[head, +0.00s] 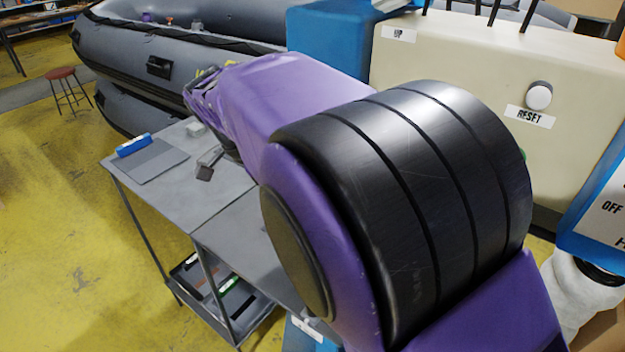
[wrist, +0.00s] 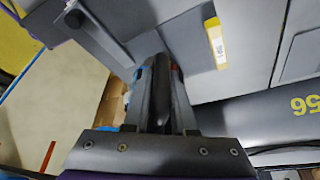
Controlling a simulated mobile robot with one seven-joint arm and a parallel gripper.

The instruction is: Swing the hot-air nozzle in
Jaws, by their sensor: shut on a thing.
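My gripper (wrist: 161,80) is shut on a dark upright bar or handle (wrist: 161,92) in the wrist view; one finger lies on each side of it. The cream machine panel (head: 455,75) carries UP and RESET labels.
A grey inflatable boat (head: 145,50) lies at the back left. A grey table (head: 215,195) holds a blue item (head: 134,145) and a grey sheet (head: 150,162); a lower tray (head: 215,290) sits under it. A red stool (head: 62,75) stands left. The yellow floor at left is open.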

